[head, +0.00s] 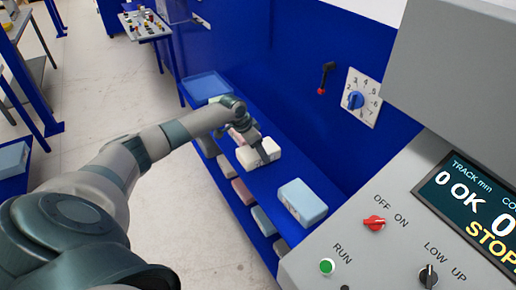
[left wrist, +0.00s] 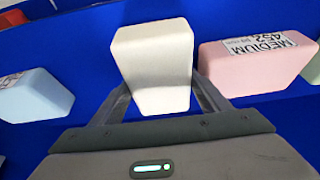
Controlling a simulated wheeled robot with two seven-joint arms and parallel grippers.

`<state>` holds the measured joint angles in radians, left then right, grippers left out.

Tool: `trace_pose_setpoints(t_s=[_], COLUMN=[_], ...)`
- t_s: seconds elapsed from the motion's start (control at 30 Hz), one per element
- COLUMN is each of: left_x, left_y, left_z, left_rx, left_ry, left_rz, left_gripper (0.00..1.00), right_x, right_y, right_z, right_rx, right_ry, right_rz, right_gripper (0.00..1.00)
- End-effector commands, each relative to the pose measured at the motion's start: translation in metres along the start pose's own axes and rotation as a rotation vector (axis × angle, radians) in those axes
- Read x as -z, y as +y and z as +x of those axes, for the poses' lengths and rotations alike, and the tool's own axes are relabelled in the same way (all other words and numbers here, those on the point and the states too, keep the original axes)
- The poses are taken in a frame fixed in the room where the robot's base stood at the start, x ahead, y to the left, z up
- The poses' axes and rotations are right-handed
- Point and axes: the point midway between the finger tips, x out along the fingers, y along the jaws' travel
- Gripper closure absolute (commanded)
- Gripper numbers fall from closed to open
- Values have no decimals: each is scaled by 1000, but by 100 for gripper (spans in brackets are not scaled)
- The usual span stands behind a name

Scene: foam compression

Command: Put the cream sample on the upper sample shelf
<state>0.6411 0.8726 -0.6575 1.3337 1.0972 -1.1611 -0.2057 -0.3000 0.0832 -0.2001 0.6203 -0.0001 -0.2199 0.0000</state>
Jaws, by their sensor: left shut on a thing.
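The cream sample (head: 247,158) is a pale block on or just above the blue upper sample shelf (head: 262,182); I cannot tell whether it touches the shelf. My left gripper (head: 260,154) reaches down over it and is shut on it. In the left wrist view the cream sample (left wrist: 154,55) sits between the two fingers of my left gripper (left wrist: 162,92), one finger on each side. My right gripper is not in view.
A light blue sample (head: 302,199) lies nearer on the upper shelf. A pink sample marked MEDIUM (left wrist: 255,65) lies close beside the cream one. Several samples, including a pink one (head: 243,191), sit below. A blue tray (head: 205,88) stands at the shelf's far end.

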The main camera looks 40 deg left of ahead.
Motion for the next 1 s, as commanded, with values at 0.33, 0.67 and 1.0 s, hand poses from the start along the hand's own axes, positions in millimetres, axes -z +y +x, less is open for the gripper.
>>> trace_pose_setpoints(t_s=[0.33, 0.67, 1.0], left_x=[-1, -1, 0], left_y=[0, 0, -1], left_z=[3, 2, -19], left_rx=[0, 0, 1], left_ry=[0, 1, 2], left_rz=[0, 0, 2], left_gripper=[51, 23, 23], right_x=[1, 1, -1], right_y=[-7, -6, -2], right_z=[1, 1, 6], right_rx=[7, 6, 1], right_ry=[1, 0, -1], right_rz=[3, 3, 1], right_gripper=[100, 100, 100])
